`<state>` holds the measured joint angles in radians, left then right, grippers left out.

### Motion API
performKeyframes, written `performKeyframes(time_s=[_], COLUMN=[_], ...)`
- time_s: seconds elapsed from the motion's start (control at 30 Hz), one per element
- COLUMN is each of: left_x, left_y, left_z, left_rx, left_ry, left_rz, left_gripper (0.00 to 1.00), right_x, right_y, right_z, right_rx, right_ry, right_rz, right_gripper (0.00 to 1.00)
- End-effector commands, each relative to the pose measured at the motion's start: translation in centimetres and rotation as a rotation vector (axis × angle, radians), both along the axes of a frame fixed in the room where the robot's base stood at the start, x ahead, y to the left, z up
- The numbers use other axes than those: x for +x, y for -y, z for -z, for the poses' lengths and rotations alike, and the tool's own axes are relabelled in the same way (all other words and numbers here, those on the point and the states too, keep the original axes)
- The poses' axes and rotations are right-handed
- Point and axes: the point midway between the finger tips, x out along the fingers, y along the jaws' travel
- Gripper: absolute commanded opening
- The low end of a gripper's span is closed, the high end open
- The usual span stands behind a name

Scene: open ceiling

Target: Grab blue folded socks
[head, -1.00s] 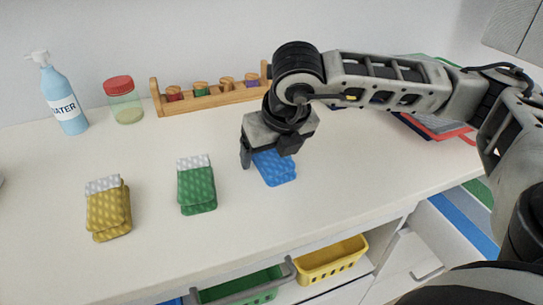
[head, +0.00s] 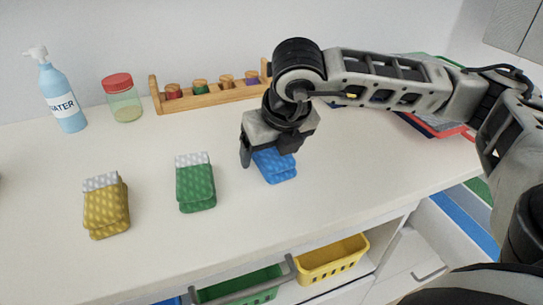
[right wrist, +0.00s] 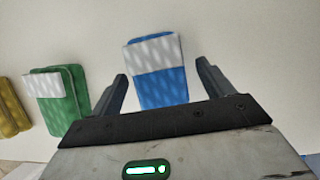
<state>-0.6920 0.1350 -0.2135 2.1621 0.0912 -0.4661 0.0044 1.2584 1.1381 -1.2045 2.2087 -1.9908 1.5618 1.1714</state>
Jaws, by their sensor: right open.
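The blue folded socks (head: 275,166) lie on the white counter, partly hidden under my right gripper (head: 262,158) in the head view. In the right wrist view the blue folded socks (right wrist: 160,85), with a white patterned cuff, lie between the two open fingers of my right gripper (right wrist: 163,88). A gap shows on each side, wider on the right, and the fingers do not visibly touch the socks. My left gripper is not in view.
Green folded socks (head: 196,188) and yellow folded socks (head: 106,212) lie to the left. A water bottle (head: 62,95), a red-lidded jar (head: 123,105) and a wooden peg rack (head: 205,98) stand behind. Yellow (head: 333,262) and green (head: 240,290) baskets sit below the counter.

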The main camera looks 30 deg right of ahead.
Motion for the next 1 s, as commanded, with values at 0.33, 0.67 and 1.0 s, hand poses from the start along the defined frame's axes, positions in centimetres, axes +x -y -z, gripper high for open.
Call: performKeyframes(time_s=[0.33,0.67,1.0], left_x=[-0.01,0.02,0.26], left_y=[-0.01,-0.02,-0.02], left_z=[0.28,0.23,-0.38], left_rx=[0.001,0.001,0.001], left_ry=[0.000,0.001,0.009], left_rz=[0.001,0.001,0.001], left_gripper=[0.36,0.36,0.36], right_x=[-0.01,-0.01,0.00], right_y=[0.00,0.00,0.01], right_z=[0.11,0.11,-0.18], right_rx=[0.000,0.000,-0.001], right_ry=[-0.001,-0.001,0.000], right_rz=[-0.001,0.000,0.000], right_gripper=[0.80,0.32,0.32])
